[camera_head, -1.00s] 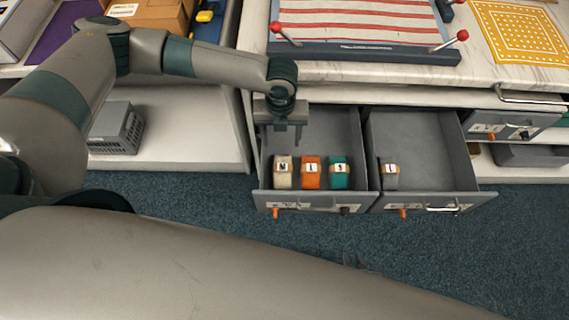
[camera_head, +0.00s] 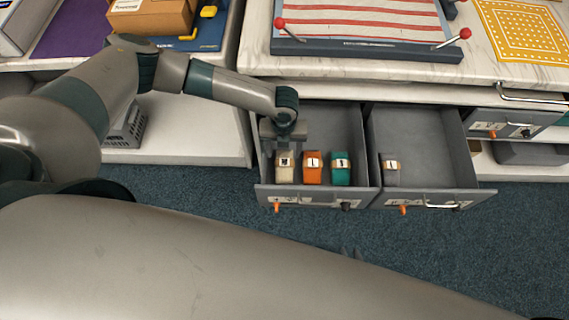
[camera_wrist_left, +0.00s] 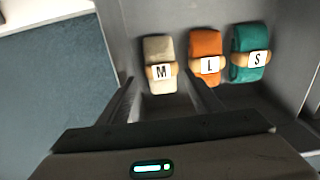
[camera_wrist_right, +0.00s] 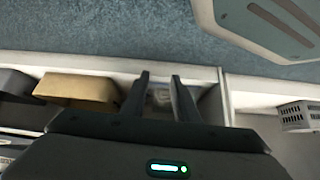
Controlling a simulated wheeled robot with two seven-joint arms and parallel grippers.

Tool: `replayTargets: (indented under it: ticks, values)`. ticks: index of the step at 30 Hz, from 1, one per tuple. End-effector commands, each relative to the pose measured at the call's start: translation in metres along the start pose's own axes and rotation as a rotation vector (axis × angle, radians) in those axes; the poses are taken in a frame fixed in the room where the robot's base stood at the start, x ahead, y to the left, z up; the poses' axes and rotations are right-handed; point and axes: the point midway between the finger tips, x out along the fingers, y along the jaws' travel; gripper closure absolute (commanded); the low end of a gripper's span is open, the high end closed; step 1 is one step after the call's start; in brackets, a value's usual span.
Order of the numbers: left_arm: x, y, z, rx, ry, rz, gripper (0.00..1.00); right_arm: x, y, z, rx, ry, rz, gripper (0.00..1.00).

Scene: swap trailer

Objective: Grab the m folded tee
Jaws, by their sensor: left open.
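The m folded tee (camera_head: 285,173) is a cream roll with a tan band and a white M label. It lies at the left end of a row in the left open drawer (camera_head: 313,197), and it also shows in the left wrist view (camera_wrist_left: 159,50). My left gripper (camera_head: 286,150) hangs over that drawer, just above the cream tee. In the left wrist view its open fingers (camera_wrist_left: 160,83) point at the tee, one finger on either side of its near end, with nothing held. My right gripper (camera_wrist_right: 160,78) shows in the right wrist view with its fingers apart and nothing between them.
An orange tee (camera_head: 313,174) labelled L and a teal tee (camera_head: 341,174) labelled S sit right beside the cream one. The right open drawer (camera_head: 425,190) holds a grey roll (camera_head: 390,177). The drawer walls stand close around the row. A countertop edge (camera_head: 360,88) overhangs behind.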

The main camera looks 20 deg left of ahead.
Motion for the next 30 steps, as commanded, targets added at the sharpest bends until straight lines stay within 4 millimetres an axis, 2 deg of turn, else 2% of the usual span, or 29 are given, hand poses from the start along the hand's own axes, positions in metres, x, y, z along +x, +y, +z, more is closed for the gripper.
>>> replayTargets:
  ticks: [6, 18, 23, 26, 30]
  values:
    - [0.02, 0.0, 0.0, -0.001, 0.0, 0.001, 0.41, -0.003, -0.007, 0.007, 0.005, -0.012, -0.007, 0.73]
    - [0.022, 0.0, 0.0, -0.001, 0.0, 0.0, 0.41, -0.006, -0.006, 0.016, 0.008, -0.027, -0.003, 0.73]
    - [0.032, -0.001, -0.001, -0.002, 0.0, 0.001, 0.41, -0.009, 0.0, 0.016, 0.003, -0.033, 0.002, 0.73]
    - [0.043, -0.002, -0.002, -0.001, 0.001, 0.001, 0.41, -0.011, 0.005, 0.023, -0.001, -0.054, 0.007, 0.73]
    - [0.06, -0.003, -0.002, -0.001, 0.0, 0.002, 0.41, -0.013, 0.011, 0.042, -0.004, -0.101, 0.013, 0.73]
